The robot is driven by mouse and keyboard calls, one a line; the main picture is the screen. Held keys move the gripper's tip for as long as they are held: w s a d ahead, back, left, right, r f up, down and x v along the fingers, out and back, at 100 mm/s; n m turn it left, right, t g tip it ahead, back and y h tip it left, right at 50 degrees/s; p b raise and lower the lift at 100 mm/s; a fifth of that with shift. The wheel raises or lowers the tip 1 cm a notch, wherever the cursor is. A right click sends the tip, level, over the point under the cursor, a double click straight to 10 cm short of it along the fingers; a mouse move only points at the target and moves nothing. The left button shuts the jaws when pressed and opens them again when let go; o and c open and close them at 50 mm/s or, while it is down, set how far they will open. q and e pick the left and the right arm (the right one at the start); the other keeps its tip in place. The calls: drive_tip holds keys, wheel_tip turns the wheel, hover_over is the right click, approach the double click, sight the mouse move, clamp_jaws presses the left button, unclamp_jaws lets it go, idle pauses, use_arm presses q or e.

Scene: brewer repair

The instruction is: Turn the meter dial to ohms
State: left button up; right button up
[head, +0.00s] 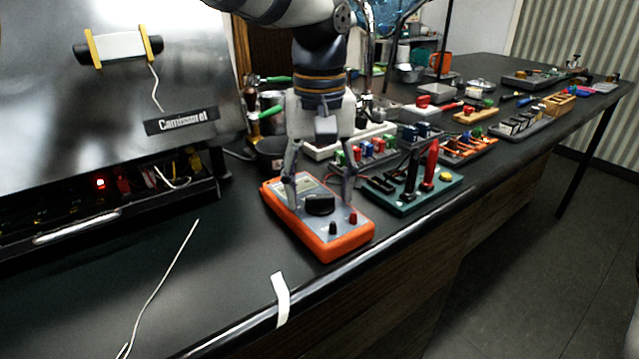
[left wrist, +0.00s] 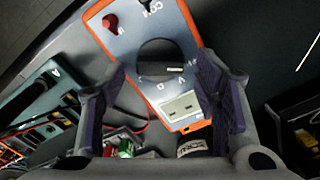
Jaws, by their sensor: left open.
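The orange multimeter (head: 327,240) lies face up near the bench's front edge. Its round black dial (head: 320,204) sits in the middle of its grey face, with a red and a black knob or socket below it. My left gripper (head: 319,199) is open above the meter, with one finger on each side of the dial. In the left wrist view, the multimeter (left wrist: 128,44) and dial (left wrist: 162,62) show between and beyond the open fingers (left wrist: 168,90). A pale mark on the dial is visible. I cannot tell whether the fingers touch the dial. My right gripper is not in view.
A green tray (head: 404,207) with black and red probe-like tools stands right of the meter. A steel brewer (head: 110,90) with an open lower bay stands at left. A white strip (head: 281,298) lies at the front edge. The bench left of the meter is mostly clear.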

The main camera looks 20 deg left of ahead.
use_arm(q)
drive_tip(key=c, duration=1.2)
drive_tip(key=shift+o, duration=0.2)
drive_tip(key=m, duration=0.4)
drive_tip(key=shift+d, duration=0.1)
drive_tip(key=m, duration=0.4)
drive_tip(key=shift+d+m, duration=0.1)
drive_tip(key=shift+m, duration=0.2)
drive_tip(key=m, duration=0.4)
drive_tip(key=shift+d+m, duration=0.1)
drive_tip(key=shift+m, duration=0.2)
drive_tip(key=shift+s+m, duration=0.15)
drive_tip(key=shift+m, duration=2.05)
